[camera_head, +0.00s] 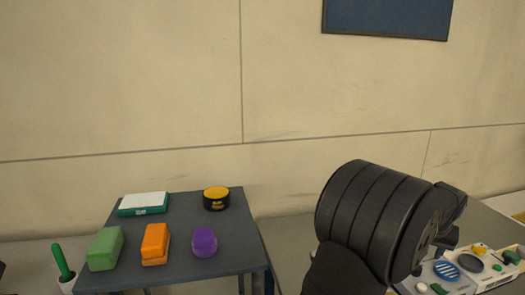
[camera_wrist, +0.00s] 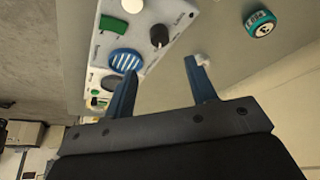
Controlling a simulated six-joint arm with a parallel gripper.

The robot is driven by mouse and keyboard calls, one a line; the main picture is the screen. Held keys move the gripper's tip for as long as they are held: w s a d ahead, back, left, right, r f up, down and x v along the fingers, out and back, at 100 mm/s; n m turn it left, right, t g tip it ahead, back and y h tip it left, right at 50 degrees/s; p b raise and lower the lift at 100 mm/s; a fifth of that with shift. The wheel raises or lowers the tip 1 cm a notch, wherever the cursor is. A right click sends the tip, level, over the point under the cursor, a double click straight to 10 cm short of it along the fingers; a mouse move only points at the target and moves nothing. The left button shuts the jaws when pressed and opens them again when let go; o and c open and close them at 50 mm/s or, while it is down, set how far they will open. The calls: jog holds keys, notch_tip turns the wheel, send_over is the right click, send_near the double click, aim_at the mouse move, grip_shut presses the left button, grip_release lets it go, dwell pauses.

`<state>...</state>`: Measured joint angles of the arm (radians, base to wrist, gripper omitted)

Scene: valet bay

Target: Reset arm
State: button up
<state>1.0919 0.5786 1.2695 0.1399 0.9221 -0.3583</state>
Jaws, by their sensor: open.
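My gripper (camera_wrist: 160,66) shows in the wrist view with its two blue fingers spread apart and nothing between them. Beyond the fingers is a light control panel (camera_wrist: 145,35) with a blue striped disc, a black knob and a green button. The left finger overlaps the panel's edge in the picture; I cannot tell any contact. In the head view my dark arm fills the lower right and hides the gripper's fingers. The control panel also shows there (camera_head: 433,275), partly behind my arm.
A dark table (camera_head: 180,222) at left bears a green block (camera_head: 105,248), orange block (camera_head: 155,244), purple round piece (camera_head: 204,243), black-and-yellow tin (camera_head: 216,198) and teal-and-white box (camera_head: 143,203). A small green round item (camera_wrist: 260,23) lies right of the panel.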

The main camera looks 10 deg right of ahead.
jog(key=shift+x, duration=1.35)
dwell(1.8)
